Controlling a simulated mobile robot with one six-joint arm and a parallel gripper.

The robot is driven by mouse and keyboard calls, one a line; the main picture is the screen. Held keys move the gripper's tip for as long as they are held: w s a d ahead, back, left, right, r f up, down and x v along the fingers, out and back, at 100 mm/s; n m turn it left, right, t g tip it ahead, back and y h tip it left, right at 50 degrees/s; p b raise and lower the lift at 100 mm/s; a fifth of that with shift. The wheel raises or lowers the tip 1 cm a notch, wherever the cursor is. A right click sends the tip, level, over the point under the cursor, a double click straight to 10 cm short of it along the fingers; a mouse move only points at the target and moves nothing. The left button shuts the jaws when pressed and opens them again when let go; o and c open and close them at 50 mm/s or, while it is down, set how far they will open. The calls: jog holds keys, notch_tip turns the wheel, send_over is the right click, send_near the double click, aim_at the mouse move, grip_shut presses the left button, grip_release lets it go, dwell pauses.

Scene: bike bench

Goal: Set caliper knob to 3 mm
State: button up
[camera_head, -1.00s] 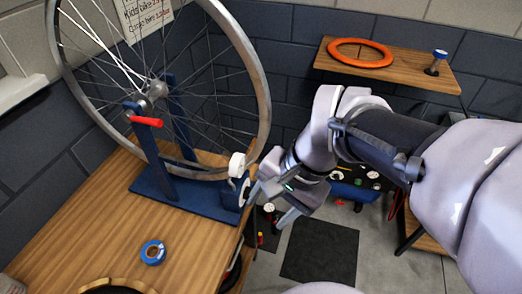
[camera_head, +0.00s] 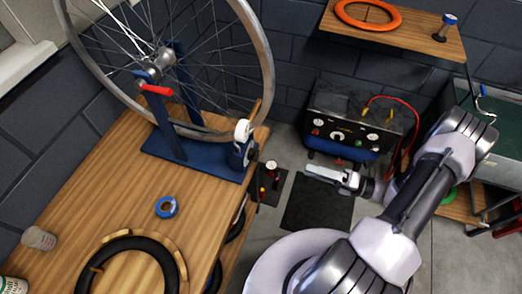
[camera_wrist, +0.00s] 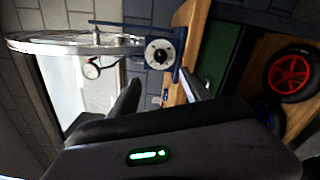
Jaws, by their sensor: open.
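The blue wheel-truing stand (camera_head: 158,151) sits on the wooden bench and holds a spoked wheel (camera_head: 262,65). At its right end is a small blue block with a white round part (camera_head: 243,130) on top. In the wrist view the caliper knob (camera_wrist: 159,53) shows as a dark disc with a pale centre on a white dial plate. The dial's marks are too small to read. My gripper (camera_head: 312,172) is open and empty, right of the stand and apart from it. In the wrist view the knob lies ahead, beyond the gap between my fingers (camera_wrist: 163,92).
Blue tape (camera_head: 166,207), a black tyre (camera_head: 130,250) and a cup (camera_head: 38,238) are on the bench. A red lever (camera_head: 156,90) is on the stand. A black gauge box (camera_head: 352,122) stands behind my gripper. A wall shelf (camera_head: 410,28) holds an orange ring (camera_head: 368,15).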

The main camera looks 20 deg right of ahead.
aim_at(254, 155)
jog(key=b+x, duration=0.1)
jog(key=x, duration=1.6)
jog(key=shift+b, duration=0.3)
grip_shut()
